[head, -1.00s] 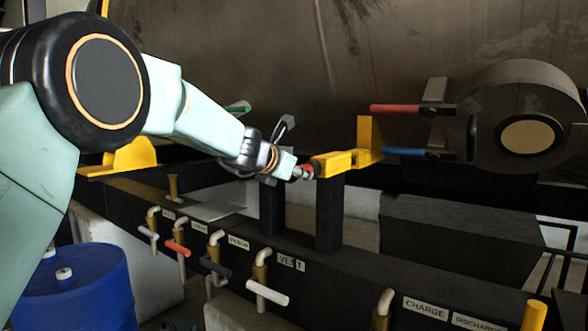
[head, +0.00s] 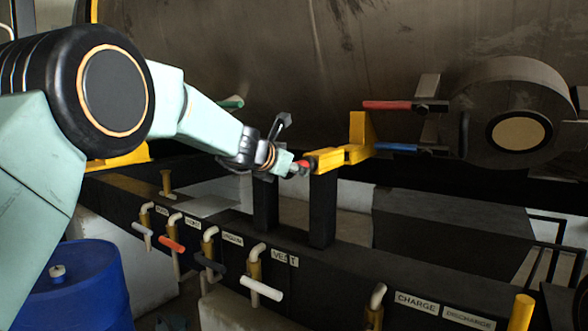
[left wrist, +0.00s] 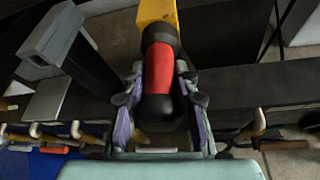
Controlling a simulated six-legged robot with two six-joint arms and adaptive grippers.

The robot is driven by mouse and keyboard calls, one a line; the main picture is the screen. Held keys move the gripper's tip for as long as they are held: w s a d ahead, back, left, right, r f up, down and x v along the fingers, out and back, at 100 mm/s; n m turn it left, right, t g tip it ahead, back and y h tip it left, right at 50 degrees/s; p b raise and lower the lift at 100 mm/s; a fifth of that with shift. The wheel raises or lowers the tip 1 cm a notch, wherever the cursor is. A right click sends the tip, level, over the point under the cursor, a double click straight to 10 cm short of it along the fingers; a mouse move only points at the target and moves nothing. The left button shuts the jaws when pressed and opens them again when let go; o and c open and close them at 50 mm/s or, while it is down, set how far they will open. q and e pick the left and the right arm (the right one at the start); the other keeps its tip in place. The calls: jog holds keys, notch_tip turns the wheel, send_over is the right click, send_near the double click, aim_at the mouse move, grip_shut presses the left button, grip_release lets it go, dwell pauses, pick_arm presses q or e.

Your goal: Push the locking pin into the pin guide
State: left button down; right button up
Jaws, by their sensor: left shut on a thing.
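The locking pin (left wrist: 160,75) has a red middle and black ends and points away from me in the left wrist view. My left gripper (left wrist: 160,105) is shut on it, with a finger on each side. The pin's far end meets the yellow pin guide (left wrist: 158,12); how deep it sits inside is hidden. In the head view the red of the pin (head: 302,166) shows between my left gripper (head: 292,168) and the yellow guide (head: 328,160), which rests on a black post. My right gripper is not in view.
Red (head: 388,105) and blue (head: 396,147) handles stick out right of the guide, by a round flange (head: 518,134). Several small valves with coloured handles line the black beam (head: 330,268) below. A blue drum (head: 75,290) stands at lower left.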

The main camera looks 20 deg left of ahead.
pick_arm(q)
jog(key=c, duration=0.9)
grip_release()
jog(key=shift+c, duration=0.2)
jog(key=shift+f, duration=0.2)
jog(key=shift+s+a+r, duration=0.25)
jog(key=shift+s+r, duration=0.15)
jog(key=shift+s, duration=0.2)
jog(key=v, duration=1)
jog(key=shift+s+r, duration=0.2)
jog(key=shift+s, duration=0.15)
